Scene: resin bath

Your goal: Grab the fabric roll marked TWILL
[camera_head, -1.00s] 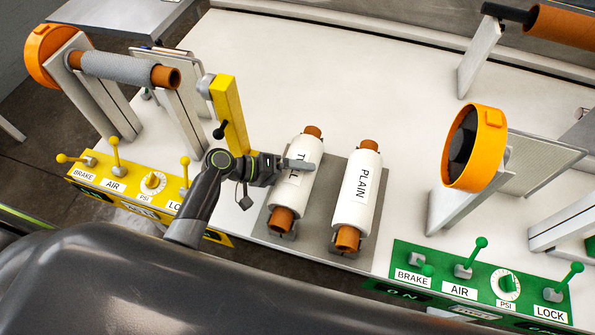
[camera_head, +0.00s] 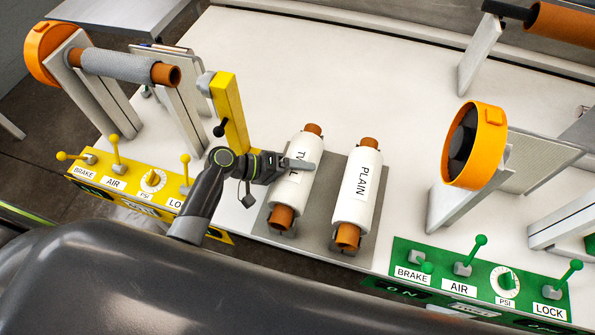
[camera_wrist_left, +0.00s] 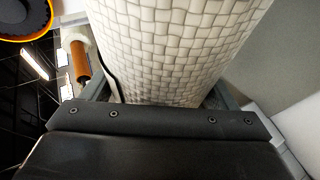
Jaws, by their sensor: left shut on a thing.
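The white fabric roll marked TWILL (camera_head: 296,188) lies on a grey tray (camera_head: 262,226) in the middle of the table, with brown core ends showing at both ends. My left gripper (camera_head: 300,165) is shut on it, across its middle, and a finger partly covers the label. In the left wrist view, the roll's woven white surface (camera_wrist_left: 170,50) fills the space between the fingers (camera_wrist_left: 155,98). The roll marked PLAIN (camera_head: 357,188) lies beside it to the right, on the same tray. My right gripper is not in view.
A yellow post (camera_head: 230,115) stands close behind my left gripper. A yellow control panel (camera_head: 130,188) is at left and a green one (camera_head: 480,280) at front right. An orange-rimmed wheel (camera_head: 474,146) stands to the right. The table's back middle is clear.

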